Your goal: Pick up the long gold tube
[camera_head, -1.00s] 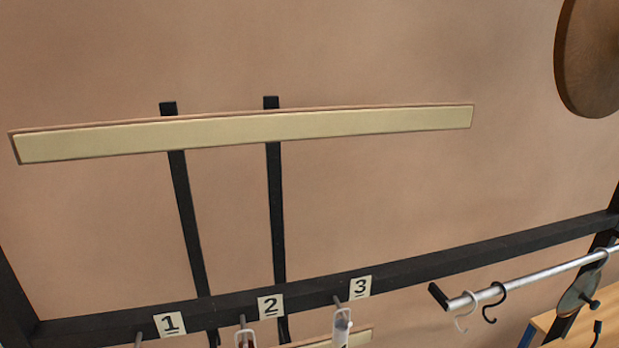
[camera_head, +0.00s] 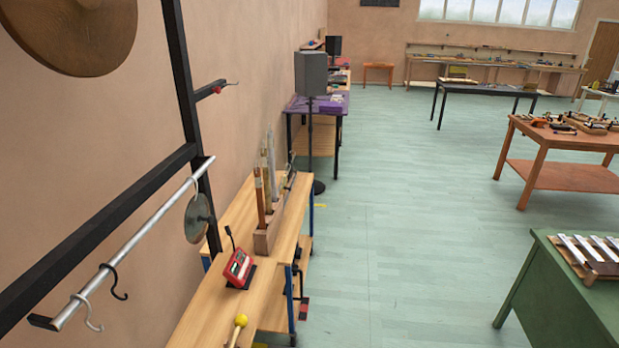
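Several upright tubes stand close together in a wooden holder (camera_head: 264,242) on the light wooden bench along the left wall. One brownish tube (camera_head: 259,198) stands nearest, with a paler yellowish tube (camera_head: 267,188) and a tall greyish tube (camera_head: 271,152) behind it. They are small and overlap, so I cannot tell for certain which is the long gold tube. Neither of my grippers is in view.
A black frame with a hook rail (camera_head: 135,240) is at left. A green table (camera_head: 560,290) is at right. The floor (camera_head: 400,230) between is clear.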

